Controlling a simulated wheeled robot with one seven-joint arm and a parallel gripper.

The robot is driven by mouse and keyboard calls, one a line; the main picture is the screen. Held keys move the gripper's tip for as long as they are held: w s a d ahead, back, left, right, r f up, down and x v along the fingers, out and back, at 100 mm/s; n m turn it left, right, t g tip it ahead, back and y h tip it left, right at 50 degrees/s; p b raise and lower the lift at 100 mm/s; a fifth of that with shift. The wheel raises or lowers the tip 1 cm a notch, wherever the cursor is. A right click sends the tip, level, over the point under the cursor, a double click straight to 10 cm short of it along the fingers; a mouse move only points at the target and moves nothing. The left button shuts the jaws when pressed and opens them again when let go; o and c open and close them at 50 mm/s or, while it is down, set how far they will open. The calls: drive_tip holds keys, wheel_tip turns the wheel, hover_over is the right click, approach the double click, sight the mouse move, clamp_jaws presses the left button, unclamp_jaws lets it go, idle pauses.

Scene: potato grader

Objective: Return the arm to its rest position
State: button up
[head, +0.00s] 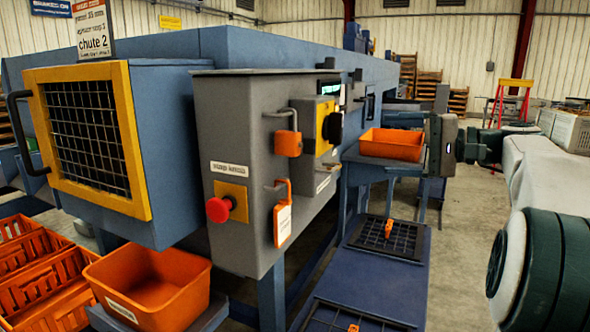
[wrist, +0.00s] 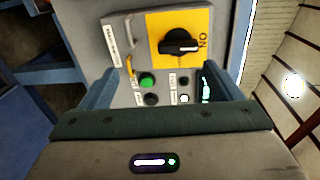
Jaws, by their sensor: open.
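My gripper (head: 402,120) is at the right of the head view, reaching left towards the side of the grey control cabinet (head: 235,130). In the wrist view my gripper (wrist: 168,88) has its two fingers apart, with nothing held between them. Beyond the fingers is a panel with a black rotary switch (wrist: 180,44) on a yellow plate, a green button (wrist: 148,80) and a small lit screen (wrist: 207,88). The gripper looks apart from the panel. My arm extends to the right edge of the head view.
An orange tray (head: 392,143) sits on a blue stand close to my gripper. The cabinet carries a red stop button (head: 218,210), an orange padlock (head: 288,144) and a tagged lock (head: 283,215). An orange bin (head: 150,283) is front left. Open floor (head: 462,240) lies below my arm.

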drive_tip(key=s+a+f+g+h+p, duration=0.4)
drive_tip(key=s+a+f+h+p, duration=0.3)
drive_tip(key=a, duration=0.5)
drive_tip(key=s+f+n+h+p, duration=0.3)
drive_tip(key=s+f, duration=0.2)
drive_tip(key=s, duration=0.3)
drive_tip(key=s+d+f+n+g+h+p, duration=0.1)
drive_tip(key=s+f+n+h+p, duration=0.2)
drive_tip(key=s+f, duration=0.3)
drive_tip(key=s+h+p, duration=0.1)
drive_tip(key=s, duration=0.2)
drive_tip(key=shift+s+d+g+h, duration=0.25)
drive_tip(key=shift+s+g+h, duration=0.05)
drive_tip(key=shift+c, duration=0.3)
